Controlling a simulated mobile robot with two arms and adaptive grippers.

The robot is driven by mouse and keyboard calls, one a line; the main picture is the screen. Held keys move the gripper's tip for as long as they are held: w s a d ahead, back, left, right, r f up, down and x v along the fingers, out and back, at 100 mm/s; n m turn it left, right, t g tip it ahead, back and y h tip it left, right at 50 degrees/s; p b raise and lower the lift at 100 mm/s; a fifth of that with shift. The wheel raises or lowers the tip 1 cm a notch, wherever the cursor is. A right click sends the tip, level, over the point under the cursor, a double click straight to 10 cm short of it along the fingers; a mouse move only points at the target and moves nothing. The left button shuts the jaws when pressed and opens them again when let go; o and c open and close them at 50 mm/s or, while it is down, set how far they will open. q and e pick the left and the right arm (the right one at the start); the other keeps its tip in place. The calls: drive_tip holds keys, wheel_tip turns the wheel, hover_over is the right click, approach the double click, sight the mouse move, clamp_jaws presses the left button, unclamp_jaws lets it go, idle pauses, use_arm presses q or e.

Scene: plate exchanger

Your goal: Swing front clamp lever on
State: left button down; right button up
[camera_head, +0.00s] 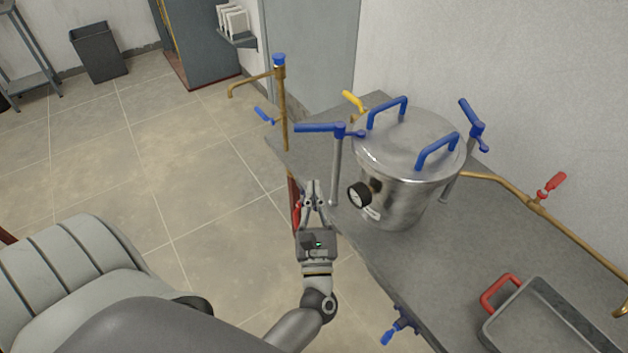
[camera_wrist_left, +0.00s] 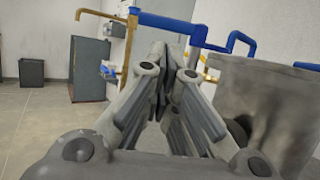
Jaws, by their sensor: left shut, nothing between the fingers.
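The front clamp lever (camera_head: 318,128) is blue and sits on top of an upright grey rod at the left front side of the steel vessel (camera_head: 398,200). Its handle points left, away from the lid (camera_head: 412,138). My left gripper (camera_head: 313,184) is shut and empty, just left of the rod and below the lever, not visibly touching it. A second blue clamp lever (camera_head: 472,118) stands at the vessel's right. My right gripper is not in view.
A brass tap (camera_head: 280,95) stands at the bench's far left corner. A gauge (camera_head: 359,195) sticks out of the vessel's front. A grey tray (camera_head: 497,330) with red handles lies at the lower right. The grey bench (camera_head: 455,260) is clear between vessel and tray.

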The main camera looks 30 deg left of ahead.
sight(326, 129)
use_arm(q)
drive_tip(key=p+x, duration=0.4)
drive_tip(key=x, duration=0.7)
drive_tip(key=shift+w+p, duration=0.2)
drive_tip(key=shift+p, duration=0.15)
drive_tip(key=shift+a+r, duration=0.1)
drive_tip(key=shift+a, duration=0.05)
